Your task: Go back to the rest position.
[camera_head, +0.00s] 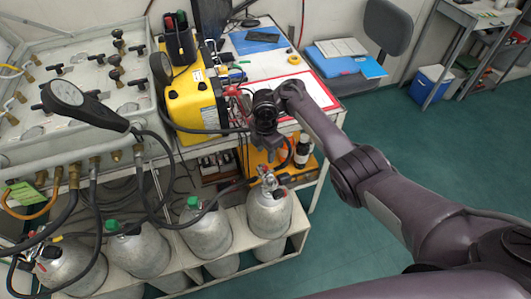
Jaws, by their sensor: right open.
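My right arm comes in from the lower right and reaches to the middle of the view. My right gripper (266,160) is open and points down, just above the valve of the rightmost grey cylinder (269,213). I cannot tell whether the fingers touch that valve. Nothing shows held between them. My left arm and gripper are not in view.
Several grey cylinders, one of them here (207,232), stand in a white rack (297,228). A panel (45,130) with valves, hoses and a gauge (66,92) is at left. A yellow case (193,105) stands on the bench. Green floor (400,125) is open at right.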

